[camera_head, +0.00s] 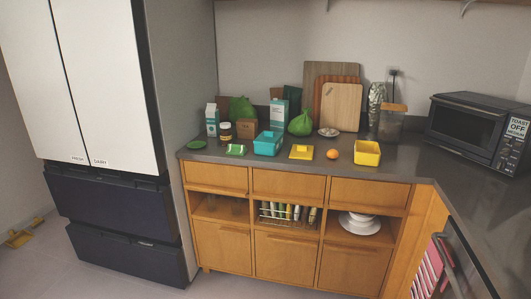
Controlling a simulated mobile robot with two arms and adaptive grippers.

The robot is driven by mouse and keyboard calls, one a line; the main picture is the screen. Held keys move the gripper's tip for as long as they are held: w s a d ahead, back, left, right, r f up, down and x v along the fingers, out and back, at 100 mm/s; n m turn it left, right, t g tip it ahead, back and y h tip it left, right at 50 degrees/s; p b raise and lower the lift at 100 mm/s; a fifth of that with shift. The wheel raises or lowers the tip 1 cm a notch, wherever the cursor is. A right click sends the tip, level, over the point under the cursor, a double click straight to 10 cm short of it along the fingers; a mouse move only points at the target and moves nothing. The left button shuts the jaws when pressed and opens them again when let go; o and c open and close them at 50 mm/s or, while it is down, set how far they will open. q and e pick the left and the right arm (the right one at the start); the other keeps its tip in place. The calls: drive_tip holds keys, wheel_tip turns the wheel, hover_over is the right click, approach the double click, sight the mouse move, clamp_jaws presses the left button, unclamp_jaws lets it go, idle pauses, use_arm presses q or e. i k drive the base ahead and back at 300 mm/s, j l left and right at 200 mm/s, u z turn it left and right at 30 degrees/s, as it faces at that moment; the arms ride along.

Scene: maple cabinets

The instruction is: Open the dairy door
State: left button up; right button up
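The fridge stands at the left of the head view with two white upper doors side by side. The right one is the dairy door (112,88), with a small "DAIRY" label (100,162) at its bottom left corner. The left one is the fresh door (35,80), with a "FRESH" label at its bottom right corner. Both doors look shut, with a thin dark seam between them. I see no projecting handle on the dairy door. The top of the fridge is cut off by the frame. Neither of my grippers is in view.
Two dark drawers (112,211) sit below the doors, shut. A wooden cabinet (221,247) with a grey counter stands right of the fridge, carrying containers, boards and a toaster oven (478,125). The floor (65,265) before the fridge looks clear; a yellow object (20,236) lies far left.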

sight(104, 45)
drive_tip(key=i+l, duration=0.2)
drive_tip(key=u, duration=0.45)
drive_tip(key=i+j+u, duration=0.35)
drive_tip(key=i, duration=0.15)
drive_tip(key=i+j+u, duration=0.15)
drive_tip(key=i+u, duration=0.2)
drive_tip(key=i, duration=0.15)
